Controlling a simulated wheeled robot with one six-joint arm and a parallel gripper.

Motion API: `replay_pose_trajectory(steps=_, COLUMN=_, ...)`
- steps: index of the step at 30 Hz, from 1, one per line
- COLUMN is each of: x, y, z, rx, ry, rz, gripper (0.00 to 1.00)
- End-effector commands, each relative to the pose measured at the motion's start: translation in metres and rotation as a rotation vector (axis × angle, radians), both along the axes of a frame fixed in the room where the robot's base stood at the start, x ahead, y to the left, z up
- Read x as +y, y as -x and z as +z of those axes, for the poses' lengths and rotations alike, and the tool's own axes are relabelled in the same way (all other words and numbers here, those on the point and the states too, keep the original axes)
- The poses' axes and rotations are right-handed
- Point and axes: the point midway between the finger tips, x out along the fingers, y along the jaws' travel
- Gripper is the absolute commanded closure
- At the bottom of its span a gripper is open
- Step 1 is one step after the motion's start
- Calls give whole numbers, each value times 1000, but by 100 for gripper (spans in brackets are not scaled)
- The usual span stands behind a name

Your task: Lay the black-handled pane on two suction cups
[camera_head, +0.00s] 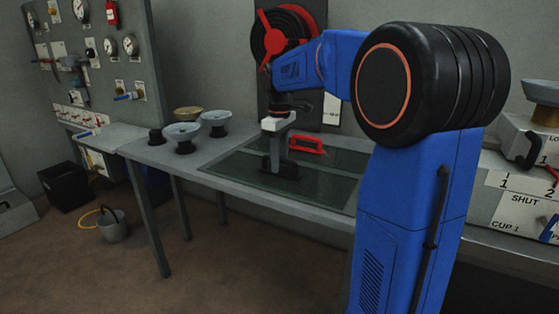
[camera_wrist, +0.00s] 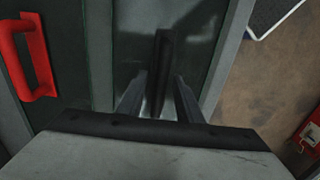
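The black-handled pane (camera_head: 325,185) lies flat on the table, a dark glassy sheet. Its black handle (camera_wrist: 166,48) shows between my fingers in the wrist view. My gripper (camera_head: 278,168) points down at this handle. In the wrist view my gripper (camera_wrist: 160,82) has its fingers apart, one on each side of the handle, with small gaps showing. The near part of the handle is partly hidden. Two grey-blue suction cups (camera_head: 183,133) (camera_head: 215,120) stand on black bases at the left of the table.
A red-handled pane's handle (camera_head: 306,144) stands just behind; it also shows at the left in the wrist view (camera_wrist: 32,58). A tan cup (camera_head: 187,113) stands behind the grey-blue ones. A gauge panel (camera_head: 95,50) is at the left. A bucket (camera_head: 113,228) is on the floor.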

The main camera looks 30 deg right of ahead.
Motion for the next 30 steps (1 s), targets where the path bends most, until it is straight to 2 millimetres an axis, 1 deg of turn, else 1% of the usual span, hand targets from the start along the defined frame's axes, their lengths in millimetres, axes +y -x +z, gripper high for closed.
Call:
replay_pose_trajectory(steps=5, x=0, y=0, z=4, rx=-1, ry=0, rz=0, gripper=68)
replay_pose_trajectory(steps=8, x=0, y=-1, z=15, rx=-3, ry=1, rz=0, gripper=68)
replay_pose_trajectory(steps=11, x=0, y=-1, z=31, rx=-3, ry=1, rz=0, gripper=68)
replay_pose_trajectory(steps=15, x=0, y=-1, z=59, rx=-4, ry=0, rz=0, gripper=68)
replay_pose_trajectory(steps=21, x=0, y=-1, z=95, rx=-3, ry=1, rz=0, gripper=68)
replay_pose_trajectory(steps=25, x=0, y=0, z=111, rx=-1, ry=0, rz=0, gripper=68)
replay_pose_trajectory(steps=30, x=0, y=0, z=121, rx=0, ry=0, rz=0, gripper=68)
